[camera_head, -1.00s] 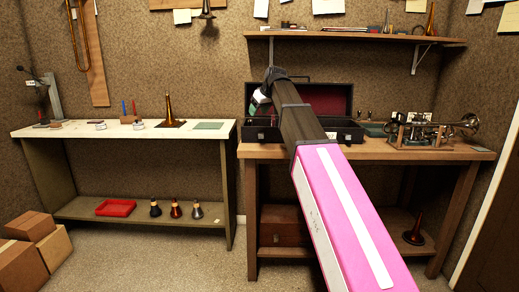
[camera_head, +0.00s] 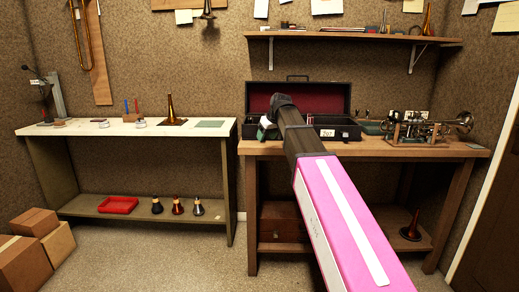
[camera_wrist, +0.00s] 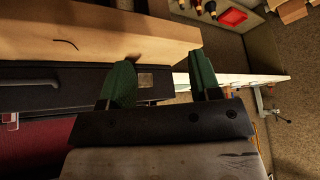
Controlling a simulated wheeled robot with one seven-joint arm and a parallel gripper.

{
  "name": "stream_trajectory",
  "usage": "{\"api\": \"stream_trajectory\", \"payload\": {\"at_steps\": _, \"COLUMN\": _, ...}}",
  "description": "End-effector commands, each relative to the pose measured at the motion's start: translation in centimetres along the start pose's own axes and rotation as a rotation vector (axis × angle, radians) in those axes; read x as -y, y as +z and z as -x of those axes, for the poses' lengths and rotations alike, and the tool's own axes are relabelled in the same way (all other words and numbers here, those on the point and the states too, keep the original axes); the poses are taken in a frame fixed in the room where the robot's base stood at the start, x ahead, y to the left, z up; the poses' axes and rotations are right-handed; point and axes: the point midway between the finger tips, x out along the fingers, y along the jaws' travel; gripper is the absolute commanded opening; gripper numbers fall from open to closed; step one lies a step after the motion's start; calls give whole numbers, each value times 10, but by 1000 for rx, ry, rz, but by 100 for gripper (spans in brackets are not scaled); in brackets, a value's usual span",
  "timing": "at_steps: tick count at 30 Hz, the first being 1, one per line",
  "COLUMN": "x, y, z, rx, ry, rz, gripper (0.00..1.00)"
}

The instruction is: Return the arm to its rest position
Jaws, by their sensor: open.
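My gripper shows in the wrist view (camera_wrist: 162,85) with its two green fingers spread apart and nothing between them. In the head view my arm reaches out over the right workbench (camera_head: 400,151), and the gripper's end is mostly hidden behind my dark wrist at the case's left part. The open black case (camera_head: 345,132) with a dark red lining stands on that bench behind my arm. In the wrist view the case's dark edge (camera_wrist: 60,90) and the wooden bench edge (camera_wrist: 90,35) lie close by the fingers. I cannot tell whether anything touches.
The white-topped table (camera_head: 90,129) to the left holds small tools and a cone. A shelf (camera_head: 350,38) runs above the case. Cardboard boxes (camera_head: 60,243) stand at the lower left. Floor between is clear.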

Motion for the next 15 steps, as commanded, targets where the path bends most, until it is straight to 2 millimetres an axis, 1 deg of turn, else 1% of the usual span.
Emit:
{"api": "stream_trajectory", "payload": {"at_steps": 1, "x": -2, "y": 18, "z": -12, "rx": 17, "ry": 4, "rz": -20, "gripper": 57}}
{"api": "stream_trajectory", "payload": {"at_steps": 2, "x": -4, "y": 26, "z": -19, "rx": 25, "ry": 7, "rz": -32, "gripper": 57}}
{"api": "stream_trajectory", "payload": {"at_steps": 5, "x": -10, "y": 64, "z": -46, "rx": 64, "ry": 18, "rz": -83, "gripper": 57}}
{"api": "stream_trajectory", "payload": {"at_steps": 6, "x": -12, "y": 80, "z": -57, "rx": 81, "ry": 24, "rz": -105, "gripper": 57}}
{"api": "stream_trajectory", "payload": {"at_steps": 8, "x": -14, "y": 103, "z": -73, "rx": 104, "ry": 32, "rz": -137, "gripper": 57}}
{"api": "stream_trajectory", "payload": {"at_steps": 9, "x": -16, "y": 119, "z": -84, "rx": 120, "ry": 38, "rz": -159, "gripper": 57}}
{"api": "stream_trajectory", "payload": {"at_steps": 14, "x": -20, "y": 184, "z": -119, "rx": 184, "ry": 62, "rz": -242, "gripper": 57}}
{"api": "stream_trajectory", "payload": {"at_steps": 15, "x": -21, "y": 200, "z": -127, "rx": 200, "ry": 69, "rz": -261, "gripper": 57}}
